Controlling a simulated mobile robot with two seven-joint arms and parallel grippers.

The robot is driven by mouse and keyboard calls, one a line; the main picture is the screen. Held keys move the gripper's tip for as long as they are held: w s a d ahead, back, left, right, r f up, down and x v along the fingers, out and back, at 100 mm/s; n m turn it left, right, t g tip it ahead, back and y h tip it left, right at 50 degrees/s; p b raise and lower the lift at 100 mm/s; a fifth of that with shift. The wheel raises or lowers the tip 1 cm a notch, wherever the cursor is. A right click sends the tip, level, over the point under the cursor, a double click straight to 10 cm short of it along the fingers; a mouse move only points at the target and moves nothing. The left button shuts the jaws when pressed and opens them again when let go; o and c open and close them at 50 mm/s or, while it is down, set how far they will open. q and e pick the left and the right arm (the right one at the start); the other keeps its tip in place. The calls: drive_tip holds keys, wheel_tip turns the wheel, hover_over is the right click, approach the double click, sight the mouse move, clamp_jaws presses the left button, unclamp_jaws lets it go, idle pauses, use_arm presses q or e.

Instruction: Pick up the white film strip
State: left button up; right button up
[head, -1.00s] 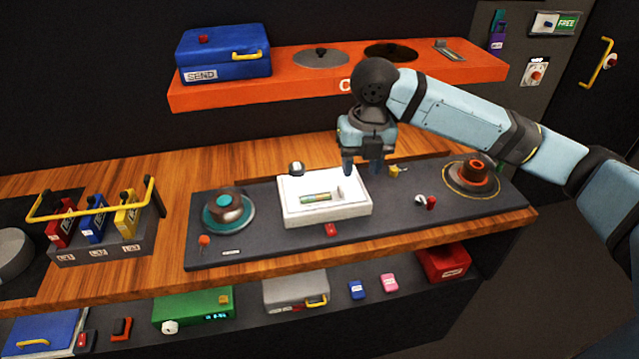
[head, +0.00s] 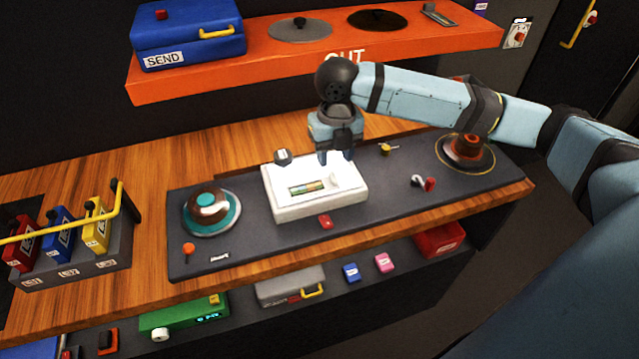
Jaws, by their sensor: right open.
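A white box (head: 285,208) sits on the dark panel, with a recess in its top. In the recess lies a small green and yellowish strip (head: 308,187), with a small pale piece (head: 335,181) to its right. I cannot make out a plainly white film strip; whether either piece is it, I cannot tell. My right gripper (head: 335,158) points down at the back edge of the white box, behind the recess. Its fingers are apart with nothing seen between them. My left gripper is not in view.
On the panel (head: 245,250) a teal-rimmed trackball (head: 211,211) stands left and a red-brown knob (head: 466,150) right. A small dark-and-white cube (head: 283,156) is just left of the gripper. A rack with a yellow handle (head: 70,228) stands far left. An orange shelf (head: 270,62) is behind.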

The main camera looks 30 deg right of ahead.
sight(334, 176)
drive_tip(key=shift+s+f, duration=0.15)
drive_tip(key=shift+f, duration=0.45)
wheel_tip(334, 176, down, 4)
drive_tip(key=shift+s+a+f, duration=0.1)
drive_tip(key=shift+a, duration=0.05)
clamp_jaws()
